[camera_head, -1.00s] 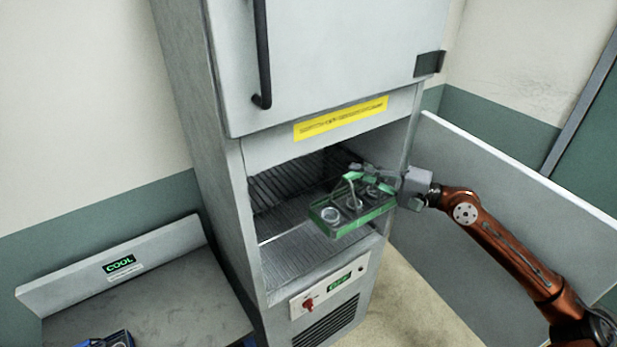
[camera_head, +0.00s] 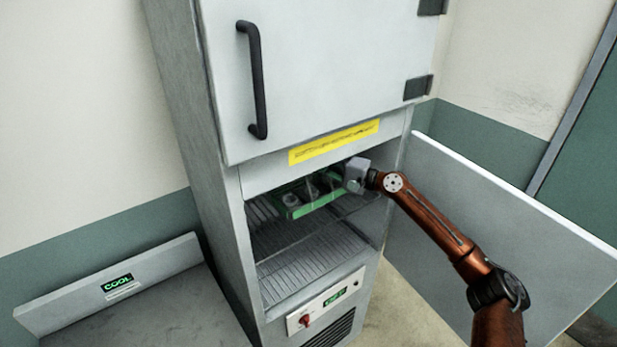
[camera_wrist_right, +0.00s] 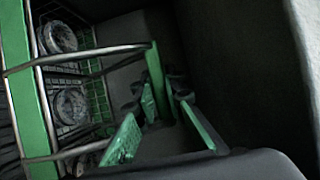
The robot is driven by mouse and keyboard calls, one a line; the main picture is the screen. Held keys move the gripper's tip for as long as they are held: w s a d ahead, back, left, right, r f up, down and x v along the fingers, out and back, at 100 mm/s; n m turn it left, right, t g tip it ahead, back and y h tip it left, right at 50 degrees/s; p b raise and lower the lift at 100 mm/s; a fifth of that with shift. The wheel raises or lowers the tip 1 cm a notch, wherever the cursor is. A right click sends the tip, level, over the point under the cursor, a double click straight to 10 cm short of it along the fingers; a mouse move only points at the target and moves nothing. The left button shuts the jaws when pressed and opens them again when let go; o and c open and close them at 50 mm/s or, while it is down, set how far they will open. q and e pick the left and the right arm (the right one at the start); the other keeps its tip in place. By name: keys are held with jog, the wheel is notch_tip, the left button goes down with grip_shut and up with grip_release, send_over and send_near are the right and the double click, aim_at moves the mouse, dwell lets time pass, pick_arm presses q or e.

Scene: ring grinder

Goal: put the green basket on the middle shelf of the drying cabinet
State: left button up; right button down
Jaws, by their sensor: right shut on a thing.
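The green basket (camera_head: 313,205), with round metal rings in its wire compartments, is inside the open lower chamber of the drying cabinet (camera_head: 222,215). It is high in the opening, at about the level of the upper visible wire rack (camera_head: 262,212); I cannot tell whether it touches that rack. My right gripper (camera_head: 347,182) is shut on the basket's handle at its right side. In the right wrist view, the gripper's green-padded fingers (camera_wrist_right: 155,115) close around the green handle bar (camera_wrist_right: 155,75), and the basket (camera_wrist_right: 33,100) fills the left. My left gripper is out of view.
A lower wire rack (camera_head: 310,262) lies empty below the basket. The open lower door (camera_head: 500,225) stands to the right, close to my right arm. The closed upper door (camera_head: 330,80) is above the opening. A bench with a COOL sign (camera_head: 117,283) is at left.

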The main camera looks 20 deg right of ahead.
aim_at(309, 179)
jog(key=shift+w+a+f+p, duration=0.1)
jog(key=shift+w+f+p, duration=0.15)
jog(key=shift+f, duration=0.65)
jog(key=shift+w+a+f+p, duration=0.2)
jog(key=shift+w+f, duration=0.1)
jog(key=shift+f, duration=0.6)
jog(key=shift+w+a+f+p, duration=0.1)
jog(key=shift+w+f+p, duration=0.15)
jog(key=shift+f, duration=0.65)
jog(key=shift+w+d+f+p, duration=0.1)
jog(key=shift+w+f+p, duration=0.15)
jog(key=shift+f, duration=0.4)
jog(key=shift+s+f, duration=0.1)
jog(key=c, duration=2.4)
grip_release()
jog(key=shift+f, duration=0.2)
jog(key=o, duration=0.4)
jog(key=shift+r, duration=0.1)
